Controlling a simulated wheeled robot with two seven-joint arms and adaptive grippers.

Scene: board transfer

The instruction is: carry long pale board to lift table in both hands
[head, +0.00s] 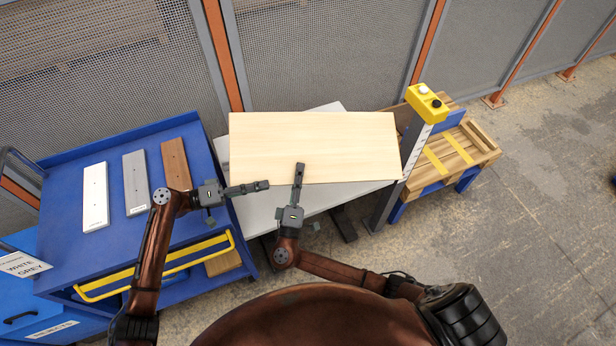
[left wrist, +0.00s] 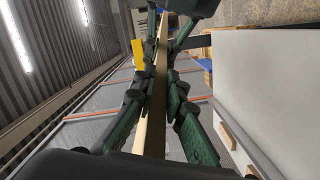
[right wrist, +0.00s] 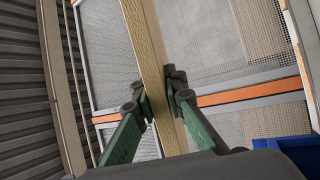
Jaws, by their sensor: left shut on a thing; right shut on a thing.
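The long pale board (head: 310,140) is held over the lift table (head: 335,197), covering much of its light top in the head view. My left gripper (head: 266,185) is shut on the board's near edge, toward its left end. My right gripper (head: 300,167) is shut on the same edge, nearer the middle. In the left wrist view the board's edge (left wrist: 152,125) runs between the fingers, with the table top (left wrist: 270,90) apart to the right. In the right wrist view the board (right wrist: 147,45) also passes between the fingers. The gap beneath the board is hard to judge.
A blue cart (head: 110,235) at left carries a white (head: 95,195), a grey (head: 136,182) and a brown sample board (head: 177,165). A post with a yellow button box (head: 427,104) stands close to the board's right end. A wooden pallet (head: 465,150) lies beyond; mesh fencing (head: 320,50) is behind.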

